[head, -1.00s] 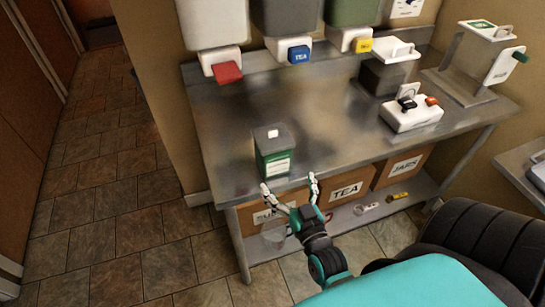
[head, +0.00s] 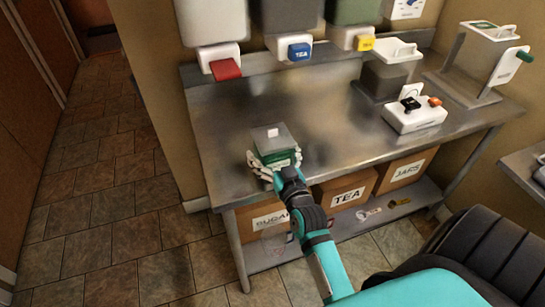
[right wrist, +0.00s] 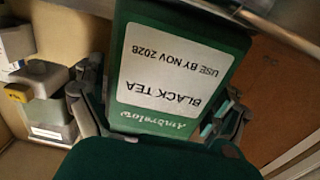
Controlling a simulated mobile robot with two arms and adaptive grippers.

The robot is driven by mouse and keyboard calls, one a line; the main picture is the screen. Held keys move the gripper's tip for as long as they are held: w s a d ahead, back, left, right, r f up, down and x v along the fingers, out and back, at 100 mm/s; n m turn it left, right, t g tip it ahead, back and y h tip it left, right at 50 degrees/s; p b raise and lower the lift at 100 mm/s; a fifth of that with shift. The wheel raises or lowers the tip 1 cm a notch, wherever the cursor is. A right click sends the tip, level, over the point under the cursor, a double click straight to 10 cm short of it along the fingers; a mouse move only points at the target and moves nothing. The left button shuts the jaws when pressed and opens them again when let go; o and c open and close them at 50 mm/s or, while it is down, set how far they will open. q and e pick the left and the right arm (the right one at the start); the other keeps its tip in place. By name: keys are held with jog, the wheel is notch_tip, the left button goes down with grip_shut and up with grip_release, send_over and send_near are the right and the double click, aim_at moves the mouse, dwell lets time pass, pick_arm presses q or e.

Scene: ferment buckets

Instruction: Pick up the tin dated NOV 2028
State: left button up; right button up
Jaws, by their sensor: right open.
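A green tin with a grey lid (head: 270,137) stands upright near the front edge of the steel bench. In the right wrist view the tin (right wrist: 178,70) fills the middle, and its white label reads, upside down, BLACK TEA, USE BY NOV 2028. My right gripper (head: 275,157) is open around the tin, with one finger on each side. In the right wrist view the gripper's fingers (right wrist: 158,105) flank the tin; I cannot tell whether they touch it. My left gripper is not in view.
Dispensers with red, blue TEA (head: 299,52) and yellow taps hang above the bench's back. A white box with switches (head: 415,115) and a metal stand (head: 480,65) are to the right. Boxes labelled SUGAR, TEA (head: 346,190) and JARS sit on the lower shelf.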

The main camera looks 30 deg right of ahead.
jog(key=c, duration=1.1)
jog(key=shift+c, duration=0.2)
